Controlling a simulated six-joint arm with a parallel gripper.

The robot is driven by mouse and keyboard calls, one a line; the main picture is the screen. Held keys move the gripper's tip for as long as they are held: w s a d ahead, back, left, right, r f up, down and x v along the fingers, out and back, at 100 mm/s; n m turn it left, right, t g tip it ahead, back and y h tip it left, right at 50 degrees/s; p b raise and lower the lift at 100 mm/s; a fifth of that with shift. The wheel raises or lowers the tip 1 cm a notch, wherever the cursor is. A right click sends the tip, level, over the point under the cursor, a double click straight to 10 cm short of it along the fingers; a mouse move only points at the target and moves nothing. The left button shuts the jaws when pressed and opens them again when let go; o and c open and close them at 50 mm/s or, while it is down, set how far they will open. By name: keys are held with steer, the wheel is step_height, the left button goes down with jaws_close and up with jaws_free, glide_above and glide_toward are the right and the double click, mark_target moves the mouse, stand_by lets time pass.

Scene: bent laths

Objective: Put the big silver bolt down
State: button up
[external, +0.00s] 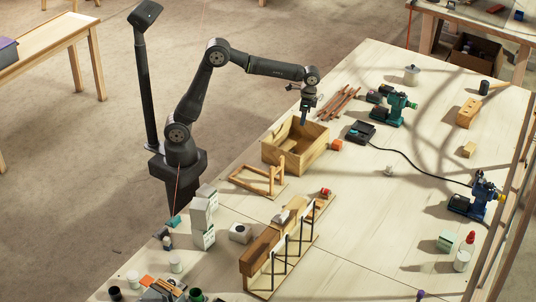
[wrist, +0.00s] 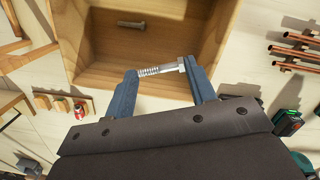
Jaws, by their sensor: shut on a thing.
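The big silver bolt (wrist: 162,69) is between the fingertips of my gripper (wrist: 165,75) in the wrist view, with its head at the right finger and its threaded end toward the left finger. My gripper is shut on it. In the external view my gripper (external: 305,112) hangs above the right back part of the open wooden box (external: 308,154); the bolt is too small to make out there. Another, smaller bolt (wrist: 131,24) lies inside the box in the wrist view.
Copper-brown rods (external: 342,103) lie behind the box. A small orange block (external: 337,145) and a black charger (external: 361,131) stand to its right. A wooden frame (external: 260,180) lies in front. A green drill (external: 392,106) stands further right. The table's middle right is mostly clear.

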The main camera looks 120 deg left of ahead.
mark_target(301, 149)
step_height(301, 149, down, 15)
steer(key=shift+d+f, duration=0.1)
steer(key=shift+d, duration=0.05)
stand_by(0.4)
steer(key=o, duration=0.9)
steer(key=shift+o, duration=0.2)
step_height(301, 149, up, 12)
steer(key=w, duration=0.1)
steer(key=shift+w+a, duration=0.15)
steer(key=shift+a, duration=0.1)
